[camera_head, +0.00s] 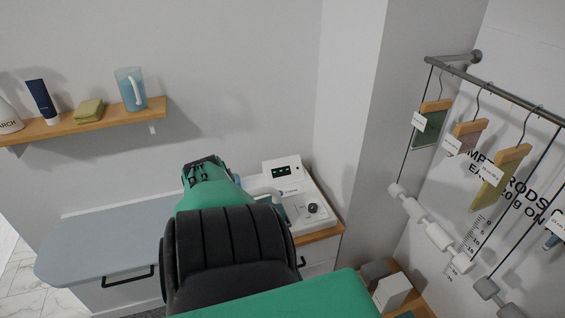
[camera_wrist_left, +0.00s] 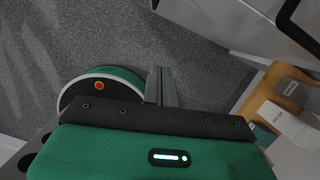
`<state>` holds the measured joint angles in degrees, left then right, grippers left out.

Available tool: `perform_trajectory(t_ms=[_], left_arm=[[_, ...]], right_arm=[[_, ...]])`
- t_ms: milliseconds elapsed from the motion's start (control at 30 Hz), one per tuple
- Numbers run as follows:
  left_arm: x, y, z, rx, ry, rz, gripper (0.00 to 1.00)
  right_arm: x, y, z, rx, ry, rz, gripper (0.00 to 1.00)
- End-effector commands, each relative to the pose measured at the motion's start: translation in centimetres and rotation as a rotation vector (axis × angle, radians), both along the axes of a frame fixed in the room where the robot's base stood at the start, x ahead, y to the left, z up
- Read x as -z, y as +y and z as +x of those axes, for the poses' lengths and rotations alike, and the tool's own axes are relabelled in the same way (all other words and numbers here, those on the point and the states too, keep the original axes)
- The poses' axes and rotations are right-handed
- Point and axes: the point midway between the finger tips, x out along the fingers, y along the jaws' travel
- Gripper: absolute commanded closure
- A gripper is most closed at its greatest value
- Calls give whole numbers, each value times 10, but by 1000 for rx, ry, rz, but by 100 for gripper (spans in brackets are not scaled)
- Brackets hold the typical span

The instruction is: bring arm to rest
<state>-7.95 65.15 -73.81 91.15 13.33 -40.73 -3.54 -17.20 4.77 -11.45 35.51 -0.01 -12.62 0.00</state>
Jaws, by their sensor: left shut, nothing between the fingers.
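My left gripper (camera_wrist_left: 162,85) shows in the left wrist view as grey fingers pressed together over grey carpet, with nothing held. It points down beside my own green and black body parts. In the head view a green and black arm link of mine fills the lower middle, in front of the counter, and no gripper fingers can be made out there. My right gripper is in neither view.
A grey-blue counter (camera_head: 105,235) holds a white device (camera_head: 282,171) behind my arm. A wooden shelf (camera_head: 85,124) carries a blue jug (camera_head: 130,90). A rail (camera_head: 500,92) with hanging tags is right. A white box (camera_head: 392,292) sits low right. Carpet (camera_wrist_left: 100,35) is open.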

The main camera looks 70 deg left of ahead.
Motion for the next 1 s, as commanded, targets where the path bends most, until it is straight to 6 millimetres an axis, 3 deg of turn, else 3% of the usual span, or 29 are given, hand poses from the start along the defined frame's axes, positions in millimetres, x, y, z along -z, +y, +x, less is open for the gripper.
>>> perform_trajectory(t_ms=[233,367,600,700,833,1000], left_arm=[[3,-1,2,-2,-4,-2,100],[25,-14,21,-30,-47,-22,100],[106,-61,91,-195,-213,-104,100],[137,-79,111,-288,-270,-135,100],[175,-100,123,-423,-326,-168,100],[226,-129,111,-617,-356,-198,100]], right_arm=[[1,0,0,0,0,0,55],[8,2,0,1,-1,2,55],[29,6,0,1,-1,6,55],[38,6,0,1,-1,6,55],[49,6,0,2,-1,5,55],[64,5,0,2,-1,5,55]])
